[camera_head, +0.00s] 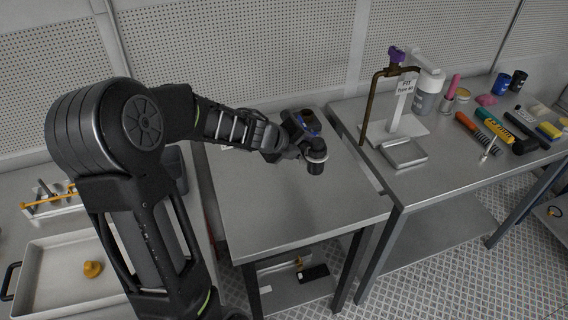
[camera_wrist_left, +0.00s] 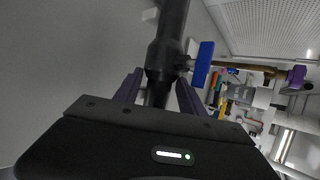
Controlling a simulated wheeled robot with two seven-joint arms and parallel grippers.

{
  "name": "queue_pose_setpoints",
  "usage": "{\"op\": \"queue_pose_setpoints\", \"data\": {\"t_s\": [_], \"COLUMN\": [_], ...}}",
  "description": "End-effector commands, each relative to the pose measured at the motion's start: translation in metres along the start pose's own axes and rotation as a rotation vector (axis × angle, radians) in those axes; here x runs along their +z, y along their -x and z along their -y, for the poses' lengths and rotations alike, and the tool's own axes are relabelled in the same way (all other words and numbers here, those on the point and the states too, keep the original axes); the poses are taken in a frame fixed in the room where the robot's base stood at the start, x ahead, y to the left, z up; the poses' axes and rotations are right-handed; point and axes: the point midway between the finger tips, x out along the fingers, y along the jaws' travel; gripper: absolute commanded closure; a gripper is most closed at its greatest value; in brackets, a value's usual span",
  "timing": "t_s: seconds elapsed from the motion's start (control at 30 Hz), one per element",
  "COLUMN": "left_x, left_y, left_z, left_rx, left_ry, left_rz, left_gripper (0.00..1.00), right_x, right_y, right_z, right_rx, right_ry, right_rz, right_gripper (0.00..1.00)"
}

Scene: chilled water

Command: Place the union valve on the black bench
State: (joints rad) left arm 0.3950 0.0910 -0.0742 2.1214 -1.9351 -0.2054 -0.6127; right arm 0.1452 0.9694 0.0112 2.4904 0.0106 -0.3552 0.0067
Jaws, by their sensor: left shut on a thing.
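The union valve is a dark pipe piece with a blue handle. In the head view the blue handle (camera_head: 312,127) and a dark end with a pale ring (camera_head: 316,158) show above the middle bench. In the left wrist view the black valve body (camera_wrist_left: 163,58) runs between my fingers, with the blue handle (camera_wrist_left: 203,63) to its right. My left gripper (camera_head: 300,143) is shut on the valve; its fingers also show in the wrist view (camera_wrist_left: 157,92). The middle bench (camera_head: 262,205) has a grey top and dark legs. My right gripper is not in view.
The right bench holds a stand with a bent brown pipe (camera_head: 366,105) and purple knob, a small metal tray (camera_head: 404,153), a white bottle (camera_head: 427,95) and several tools. At left, a pale tray (camera_head: 60,262) holds a yellow-orange piece (camera_head: 93,269). The middle benchtop's front is clear.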

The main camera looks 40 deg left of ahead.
Motion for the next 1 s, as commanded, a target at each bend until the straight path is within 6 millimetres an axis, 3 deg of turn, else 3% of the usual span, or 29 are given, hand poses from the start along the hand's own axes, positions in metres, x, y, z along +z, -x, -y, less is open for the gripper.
{"op": "queue_pose_setpoints", "data": {"t_s": [0.23, 0.6, 1.0], "left_x": [-0.002, -0.017, -0.018], "left_y": [-0.005, -0.042, -0.044], "left_z": [-0.004, -0.043, -0.045], "left_rx": [-0.001, -0.001, -0.001], "left_ry": [0.001, 0.001, 0.0], "left_rz": [0.0, 0.001, 0.001], "left_gripper": [1.0, 1.0, 1.0], "right_x": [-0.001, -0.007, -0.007], "right_y": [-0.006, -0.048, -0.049], "right_z": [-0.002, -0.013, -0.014], "right_rx": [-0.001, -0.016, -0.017], "right_ry": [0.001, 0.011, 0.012], "right_rz": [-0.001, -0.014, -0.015], "right_gripper": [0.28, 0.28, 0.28]}}
